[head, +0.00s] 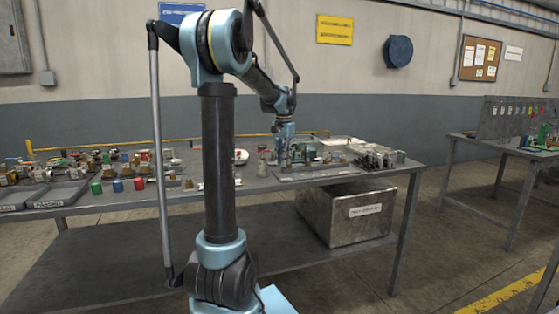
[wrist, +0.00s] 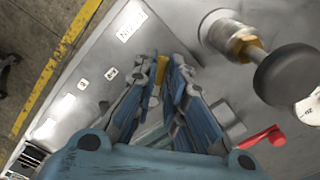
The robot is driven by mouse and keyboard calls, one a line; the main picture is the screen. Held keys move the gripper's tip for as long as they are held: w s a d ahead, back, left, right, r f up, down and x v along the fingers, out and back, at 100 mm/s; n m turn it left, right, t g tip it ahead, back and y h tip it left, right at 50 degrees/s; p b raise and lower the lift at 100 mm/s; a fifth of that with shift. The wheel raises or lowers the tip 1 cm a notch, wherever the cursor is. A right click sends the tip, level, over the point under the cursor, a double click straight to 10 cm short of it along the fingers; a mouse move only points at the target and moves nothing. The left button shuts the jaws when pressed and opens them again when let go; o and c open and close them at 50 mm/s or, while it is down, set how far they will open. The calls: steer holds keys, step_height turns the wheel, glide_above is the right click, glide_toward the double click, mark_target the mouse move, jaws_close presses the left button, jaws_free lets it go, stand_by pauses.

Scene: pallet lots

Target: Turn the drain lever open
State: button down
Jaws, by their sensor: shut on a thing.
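My gripper (wrist: 162,68) is shut on a yellow piece (wrist: 160,72) between its fingertips in the wrist view. Most of the piece is hidden by the fingers, and I cannot tell for certain whether it is the drain lever. A red lever (wrist: 263,137) lies to the right of the fingers, apart from them. In the head view my gripper (head: 283,160) points down at the fittings at the right part of the bench; its fingertips are too small to make out there.
The bench (head: 130,206) carries many small parts and trays at the left. A metal box (head: 340,228) stands under the bench. A second bench (head: 500,146) is at the right.

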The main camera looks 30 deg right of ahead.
steer(key=n, duration=0.2)
steer(key=s+d+n, duration=0.1)
steer(key=n, duration=0.2)
steer(key=shift+s+d+n, duration=0.1)
steer(key=shift+s+n, duration=0.1)
steer(key=shift+n, duration=0.1)
steer(key=n, duration=0.2)
steer(key=d+n, duration=0.1)
steer(key=n, duration=0.1)
steer(key=s+n, duration=0.1)
steer(key=shift+d+n, duration=0.3)
steer(key=shift+n, duration=0.1)
steer(key=c, duration=1.7)
jaws_free()
steer(key=shift+o, duration=0.2)
step_height(320, 180, up, 12)
